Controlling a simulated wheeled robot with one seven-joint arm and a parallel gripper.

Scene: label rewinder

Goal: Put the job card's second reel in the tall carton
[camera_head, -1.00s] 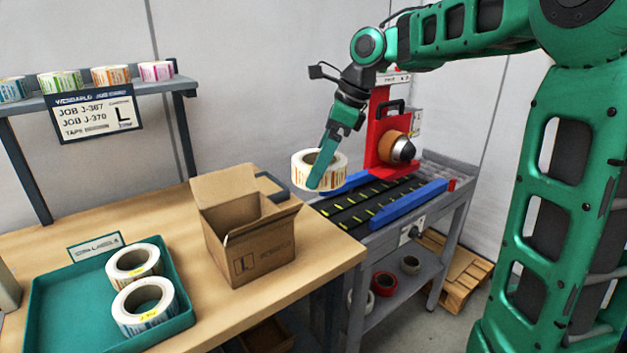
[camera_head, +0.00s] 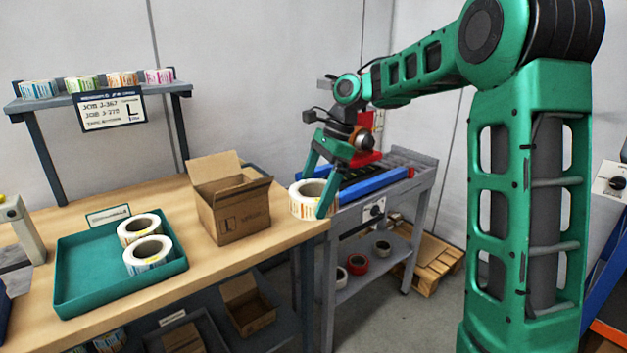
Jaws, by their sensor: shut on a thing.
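My gripper (camera_head: 322,182) is shut on a white reel (camera_head: 303,204) with orange-brown label print and holds it by its ring wall. The reel is right of the open brown carton (camera_head: 238,218), at the bench's right end; I cannot tell whether it touches the bench. The carton stands upright on the bench with its flaps up, and its inside is mostly hidden. The job card (camera_head: 109,111) hangs on the rack and lists two jobs, J-367 and a second that looks like J-370. The reel's job number is not readable.
A teal tray (camera_head: 85,283) holds two reels (camera_head: 149,262) at the left. Several reels stand on the rack shelf (camera_head: 50,100). The red rewinder (camera_head: 366,158) with blue rails is behind my gripper. Smaller cartons (camera_head: 247,308) sit under the bench.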

